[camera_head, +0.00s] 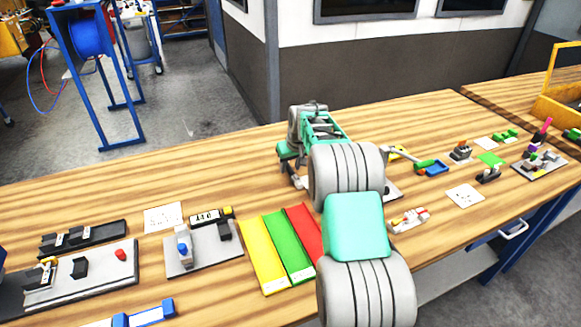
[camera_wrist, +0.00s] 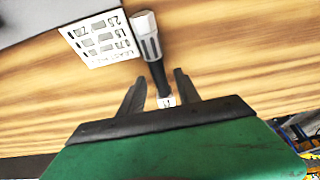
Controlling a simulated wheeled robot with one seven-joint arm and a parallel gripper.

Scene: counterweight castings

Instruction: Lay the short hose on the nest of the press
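A short black hose (camera_wrist: 157,75) with a pale grey end fitting shows in the wrist view, with a small white end piece near my gripper. My gripper (camera_wrist: 160,82) has its two dark fingers apart, one on each side of the hose, with visible gaps. The hose appears to lie between or just beyond the fingers; I cannot tell its depth. In the head view my arm hides the hose and most of the gripper. I cannot surely tell which fixture is the press; one grey plate (camera_head: 108,277) at left carries black blocks and a red button.
A white printed card (camera_wrist: 100,40) lies beside the hose. A grey fixture with a blue part (camera_head: 183,250) and yellow, green and red strips (camera_head: 288,245) are left of my arm.

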